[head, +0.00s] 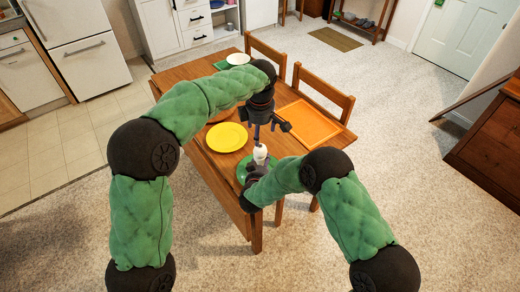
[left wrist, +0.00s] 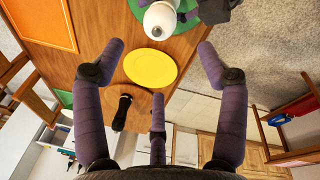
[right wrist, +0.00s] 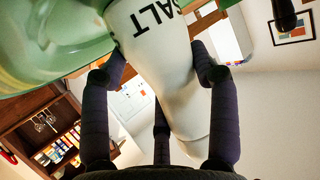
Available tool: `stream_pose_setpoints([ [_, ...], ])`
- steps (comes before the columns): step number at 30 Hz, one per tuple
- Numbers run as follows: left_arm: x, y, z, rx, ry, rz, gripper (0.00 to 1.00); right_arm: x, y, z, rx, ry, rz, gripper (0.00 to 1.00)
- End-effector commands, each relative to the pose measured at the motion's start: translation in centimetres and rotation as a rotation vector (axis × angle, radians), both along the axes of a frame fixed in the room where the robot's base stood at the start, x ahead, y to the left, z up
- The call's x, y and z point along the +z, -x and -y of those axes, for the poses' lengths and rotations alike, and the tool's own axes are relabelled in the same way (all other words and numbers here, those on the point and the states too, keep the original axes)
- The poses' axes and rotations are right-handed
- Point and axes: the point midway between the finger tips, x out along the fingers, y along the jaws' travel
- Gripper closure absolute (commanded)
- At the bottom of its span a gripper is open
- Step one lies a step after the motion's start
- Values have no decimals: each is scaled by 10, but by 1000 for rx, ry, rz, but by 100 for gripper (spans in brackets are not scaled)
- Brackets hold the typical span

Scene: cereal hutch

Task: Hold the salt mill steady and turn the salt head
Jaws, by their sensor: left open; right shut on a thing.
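The white salt mill (head: 260,154) stands near the table's front edge, with its rounded white head (left wrist: 160,21) at the top of the left wrist view. In the right wrist view its white body (right wrist: 160,50) carries dark "SALT" lettering. My right gripper (head: 254,172) is low at the mill, its fingers shut on the body from the side. My left gripper (head: 262,136) points down above the mill. Its purple fingers (left wrist: 158,70) are spread open, apart from the head. Part of the mill's lower body is hidden by my right gripper.
A yellow plate (head: 226,137) lies left of the mill and an orange placemat (head: 306,123) lies to the right. A dark mill (left wrist: 122,112) stands beyond the plate. A white bowl (head: 238,59) sits at the far end. Chairs (head: 325,90) line the right side.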

Motion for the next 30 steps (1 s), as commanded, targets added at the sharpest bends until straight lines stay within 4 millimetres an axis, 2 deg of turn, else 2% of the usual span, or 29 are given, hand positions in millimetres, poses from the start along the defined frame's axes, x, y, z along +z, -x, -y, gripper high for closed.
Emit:
stream_pose_setpoints([
  [6,1,3,0,172,31,15,27,1,0,0,0,-1,1,86],
  [13,-9,2,0,216,38,15,27,1,0,0,0,-1,1,86],
  [30,-101,-15,0,215,38,15,27,1,0,0,0,-1,1,86],
])
